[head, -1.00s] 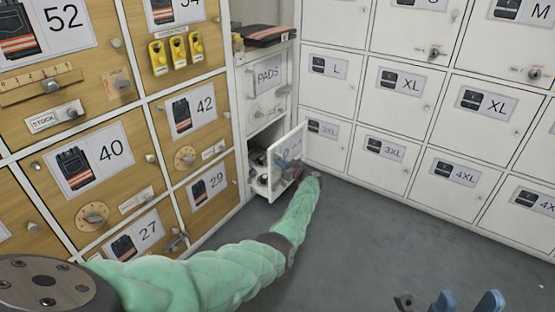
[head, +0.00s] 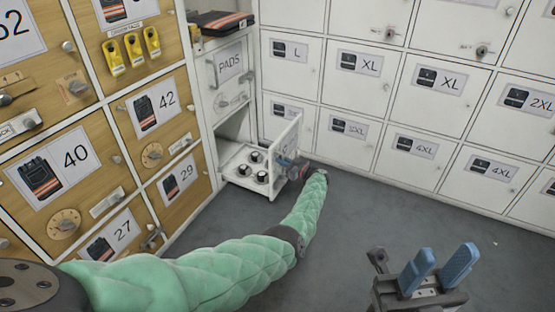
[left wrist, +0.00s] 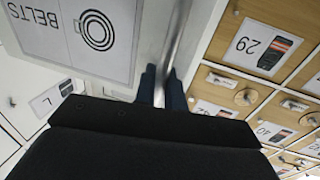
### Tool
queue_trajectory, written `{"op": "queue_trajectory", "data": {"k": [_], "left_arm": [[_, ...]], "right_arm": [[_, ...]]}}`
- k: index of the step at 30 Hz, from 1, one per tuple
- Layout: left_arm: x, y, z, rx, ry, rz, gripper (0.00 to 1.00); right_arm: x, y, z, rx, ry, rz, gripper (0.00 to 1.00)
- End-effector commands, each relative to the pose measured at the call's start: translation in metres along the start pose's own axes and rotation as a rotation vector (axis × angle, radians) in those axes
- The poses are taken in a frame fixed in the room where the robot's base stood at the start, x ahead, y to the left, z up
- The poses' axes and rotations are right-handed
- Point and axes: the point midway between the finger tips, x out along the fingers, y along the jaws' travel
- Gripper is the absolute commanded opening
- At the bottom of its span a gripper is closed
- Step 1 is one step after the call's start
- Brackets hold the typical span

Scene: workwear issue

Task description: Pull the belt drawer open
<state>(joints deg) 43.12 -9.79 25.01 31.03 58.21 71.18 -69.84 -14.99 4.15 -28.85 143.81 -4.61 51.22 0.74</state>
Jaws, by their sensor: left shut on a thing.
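The belt drawer (head: 286,142) is the white drawer low in the narrow column at the corner. It stands pulled out, with several dark rolled belts (head: 256,157) visible inside. Its front bears the BELTS label with a coil drawing (left wrist: 95,32) in the left wrist view. My left gripper (head: 294,169) is at the outer side of the drawer front, shut on its handle; its dark blue fingers (left wrist: 161,88) close around the metal bar (left wrist: 177,42). My right gripper (head: 438,267) is at the lower right, its blue fingers apart and empty, away from the drawer.
Wooden numbered lockers (head: 75,165) with knobs stand at the left. White size-labelled lockers (head: 425,100) line the back and right. The PADS drawer (head: 230,68) is above the belt drawer, with folded workwear (head: 222,22) on top. The grey floor (head: 370,220) is clear.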

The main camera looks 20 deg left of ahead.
Motion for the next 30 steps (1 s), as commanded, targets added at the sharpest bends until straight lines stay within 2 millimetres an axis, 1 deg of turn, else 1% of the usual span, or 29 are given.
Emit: {"op": "queue_trajectory", "data": {"k": [11,12,14,24,26,30], "left_arm": [[-0.001,0.0,0.0,0.0,0.0,0.001,0.0],[-0.001,0.0,0.0,0.0,0.0,0.001,0.17],[-0.001,0.0,0.0,0.001,0.0,0.001,0.29],[-0.003,0.0,0.0,0.0,0.0,0.001,0.29],[-0.005,0.0,0.0,0.001,0.0,0.001,0.29],[-0.017,0.0,-0.001,0.001,-0.001,0.002,0.29]], "right_arm": [[0.002,0.0,0.001,0.0,0.008,-0.005,0.36],[0.002,0.0,0.001,0.0,0.008,-0.005,0.36],[0.002,0.0,0.001,-0.001,0.008,-0.005,0.36],[0.0,0.0,0.0,-0.001,-0.002,-0.001,0.36],[0.001,0.0,0.0,0.0,-0.003,0.001,0.36],[0.004,0.001,-0.001,0.002,-0.002,0.004,0.36]]}}
